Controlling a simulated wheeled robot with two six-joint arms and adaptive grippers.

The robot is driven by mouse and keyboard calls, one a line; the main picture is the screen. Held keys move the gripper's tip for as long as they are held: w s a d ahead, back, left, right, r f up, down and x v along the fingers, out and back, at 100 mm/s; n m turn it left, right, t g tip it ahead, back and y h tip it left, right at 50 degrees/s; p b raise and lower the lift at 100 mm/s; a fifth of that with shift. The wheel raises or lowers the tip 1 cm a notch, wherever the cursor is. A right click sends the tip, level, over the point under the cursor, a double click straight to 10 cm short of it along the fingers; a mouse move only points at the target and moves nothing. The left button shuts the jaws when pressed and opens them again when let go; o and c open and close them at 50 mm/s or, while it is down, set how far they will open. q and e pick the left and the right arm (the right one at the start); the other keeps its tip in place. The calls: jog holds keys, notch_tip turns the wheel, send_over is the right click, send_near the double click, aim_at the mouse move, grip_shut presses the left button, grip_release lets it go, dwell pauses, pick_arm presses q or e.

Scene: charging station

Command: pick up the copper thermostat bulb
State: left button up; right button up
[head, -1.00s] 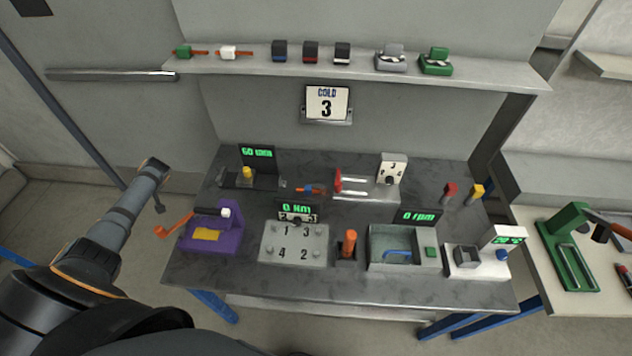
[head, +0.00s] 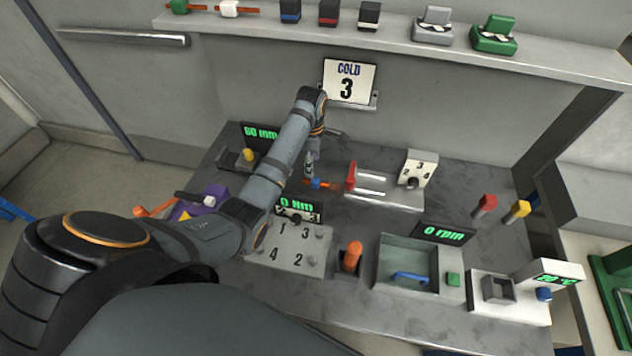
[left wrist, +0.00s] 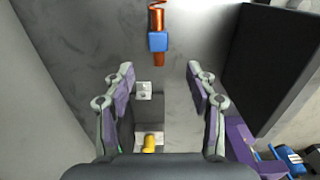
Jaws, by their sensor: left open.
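The copper thermostat bulb (left wrist: 157,18), a short copper cylinder with a blue block and an orange end, lies on the dark bench top. In the head view it is a small blue and orange piece (head: 317,184), partly hidden by my gripper. My left gripper (head: 311,172) is over the bench, just above and behind the bulb in the head view. In the left wrist view its fingers (left wrist: 152,78) are spread and empty, and the bulb lies ahead of them, roughly centred between them. My right gripper is in neither view.
A dark display (head: 260,136) with a yellow knob (head: 249,155) stands left of the gripper. A red-handled fixture (head: 351,177) is close on the right. The numbered plate (head: 287,247) lies in front. A shelf (head: 390,42) and a sign (head: 349,81) are behind.

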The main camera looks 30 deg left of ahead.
aim_at(314, 180)
pick_arm(q)
jog(key=f, duration=0.2)
jog(key=shift+w+f, duration=0.2)
jog(key=shift+f, duration=0.2)
jog(key=shift+d+f+p, duration=0.2)
jog(key=shift+f+p, duration=0.1)
jog(key=shift+f, duration=0.35)
notch_tip(314, 180, down, 4)
jog(key=shift+r, duration=0.1)
jog(key=shift+f, duration=0.25)
grip_shut()
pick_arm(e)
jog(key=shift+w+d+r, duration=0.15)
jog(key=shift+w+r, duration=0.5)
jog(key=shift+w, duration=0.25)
